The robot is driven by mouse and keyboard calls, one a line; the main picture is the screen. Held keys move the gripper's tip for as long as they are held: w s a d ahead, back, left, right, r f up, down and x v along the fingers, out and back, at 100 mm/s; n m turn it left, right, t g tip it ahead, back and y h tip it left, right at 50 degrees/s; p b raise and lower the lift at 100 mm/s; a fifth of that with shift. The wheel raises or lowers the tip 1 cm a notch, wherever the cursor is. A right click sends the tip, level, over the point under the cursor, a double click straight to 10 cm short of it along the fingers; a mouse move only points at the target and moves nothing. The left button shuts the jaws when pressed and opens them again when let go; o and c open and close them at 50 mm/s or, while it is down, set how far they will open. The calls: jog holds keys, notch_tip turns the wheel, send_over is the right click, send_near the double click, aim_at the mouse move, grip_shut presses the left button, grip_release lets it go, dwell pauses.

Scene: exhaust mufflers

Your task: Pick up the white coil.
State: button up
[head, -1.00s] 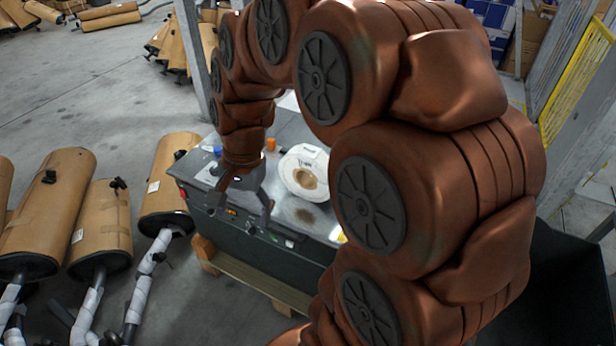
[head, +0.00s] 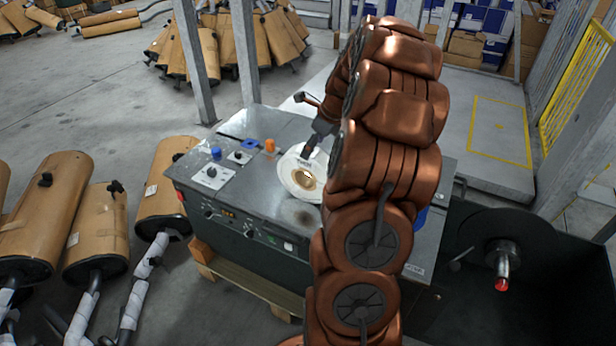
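The white coil (head: 290,178), a flat ring with a tan centre, lies on the grey metal top of the machine. Its right edge is hidden by my arm. My gripper (head: 306,124) is beyond and above the coil, just left of my arm. Its two dark fingers look spread wide apart, one pointing left at the back and one reaching down toward the coil's far edge. Nothing shows between them. I cannot tell whether the nearer finger touches the coil.
The machine top (head: 255,195) also bears an orange cap (head: 269,146), a blue knob (head: 215,153) and small controls. Wrapped mufflers (head: 98,225) stand at left. A dark bin (head: 530,300) with a red-tipped spindle (head: 502,275) is at right. Grey posts rise behind the machine.

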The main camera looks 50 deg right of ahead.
jog(key=shift+p+x, duration=0.95)
jog(key=shift+x, duration=2.85)
jog(key=shift+w+d+r, duration=0.1)
jog(key=shift+d, duration=0.1)
jog(key=shift+c, duration=0.4)
jog(key=c, duration=1.3)
jog(key=shift+r, duration=0.1)
